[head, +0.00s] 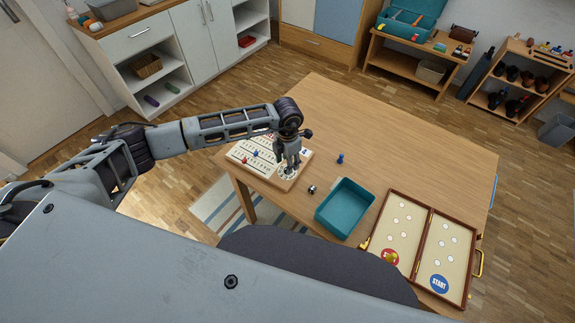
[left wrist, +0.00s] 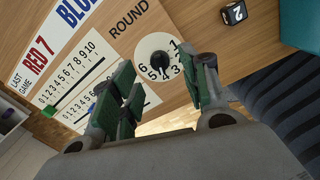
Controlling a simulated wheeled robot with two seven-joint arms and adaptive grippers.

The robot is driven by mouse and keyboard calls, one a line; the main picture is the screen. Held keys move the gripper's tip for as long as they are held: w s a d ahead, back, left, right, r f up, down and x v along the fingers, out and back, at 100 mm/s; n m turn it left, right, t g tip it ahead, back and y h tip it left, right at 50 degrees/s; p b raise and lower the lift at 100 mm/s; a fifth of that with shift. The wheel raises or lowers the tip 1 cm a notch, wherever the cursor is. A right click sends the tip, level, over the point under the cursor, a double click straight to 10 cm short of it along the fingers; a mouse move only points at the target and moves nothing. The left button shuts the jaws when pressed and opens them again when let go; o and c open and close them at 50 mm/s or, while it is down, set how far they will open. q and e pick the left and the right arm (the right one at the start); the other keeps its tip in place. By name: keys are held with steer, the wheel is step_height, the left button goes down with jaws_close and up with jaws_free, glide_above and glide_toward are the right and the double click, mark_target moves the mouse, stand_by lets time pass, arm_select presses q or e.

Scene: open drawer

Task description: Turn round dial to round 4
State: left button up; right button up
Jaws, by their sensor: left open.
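The round dial (left wrist: 153,45) is a white disc with numbers around it and a dark knob (left wrist: 160,60) at its middle, on the wooden scoreboard (left wrist: 190,25) beside the word ROUND. I cannot tell which number the knob points to. My left gripper (left wrist: 168,85) is open, with its green-padded fingers on either side of the dial in the left wrist view. In the head view my left gripper (head: 288,168) points down over the right end of the scoreboard (head: 250,150) and hides part of the dial. Whether the fingers touch the knob cannot be told. My right gripper is not in view.
A black die (head: 311,189) lies right of the scoreboard, and a blue pawn (head: 340,158) stands behind it. A teal tray (head: 345,207) and an open game case (head: 425,240) lie further right. The table's (head: 400,140) back half is clear.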

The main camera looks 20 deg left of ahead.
arm_select(q)
step_height(320, 180, up, 8)
steer(key=shift+r, duration=0.2)
stand_by(0.8)
